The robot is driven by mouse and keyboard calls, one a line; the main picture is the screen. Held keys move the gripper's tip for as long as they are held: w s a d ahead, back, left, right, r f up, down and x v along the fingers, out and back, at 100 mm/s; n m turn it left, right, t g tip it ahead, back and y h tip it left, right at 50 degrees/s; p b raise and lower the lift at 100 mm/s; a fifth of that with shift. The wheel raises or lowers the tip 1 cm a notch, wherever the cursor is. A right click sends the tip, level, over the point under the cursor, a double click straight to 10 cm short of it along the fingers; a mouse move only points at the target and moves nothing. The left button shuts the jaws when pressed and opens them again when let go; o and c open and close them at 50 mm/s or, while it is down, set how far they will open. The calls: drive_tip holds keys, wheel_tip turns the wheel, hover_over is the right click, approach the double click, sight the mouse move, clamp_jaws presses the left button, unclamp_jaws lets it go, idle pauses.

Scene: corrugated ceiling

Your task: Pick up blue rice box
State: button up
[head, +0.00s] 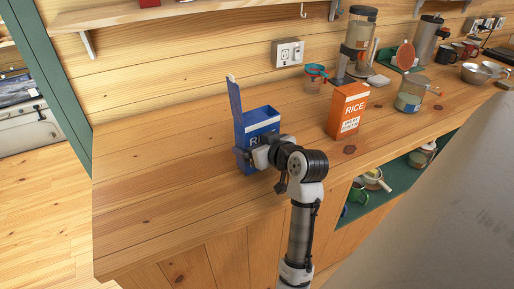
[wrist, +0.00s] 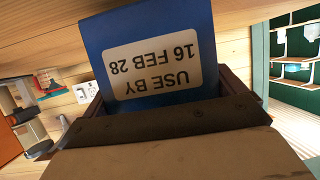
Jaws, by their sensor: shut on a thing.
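The blue rice box (head: 262,122) stands on the wooden counter in the head view, with its tall top flap (head: 234,97) sticking up at the left. My gripper (head: 247,158) is at the front of the box, low on its face, and shut on it. Part of the box front is hidden behind my gripper. In the wrist view, a blue panel of the box (wrist: 205,40) with a white "USE BY 16 FEB 28" label fills the space between the jaws. I cannot tell whether the box is lifted off the counter.
An orange rice box (head: 348,108) stands to the right on the counter (head: 140,190). Behind it are a measuring cup (head: 315,76) and a coffee maker (head: 358,40). The counter left of the blue box is clear.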

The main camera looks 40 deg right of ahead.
wheel_tip(320, 180, up, 18)
drive_tip(key=shift+r+b, duration=0.25)
drive_tip(key=shift+b, duration=0.95)
drive_tip(key=shift+s, duration=0.1)
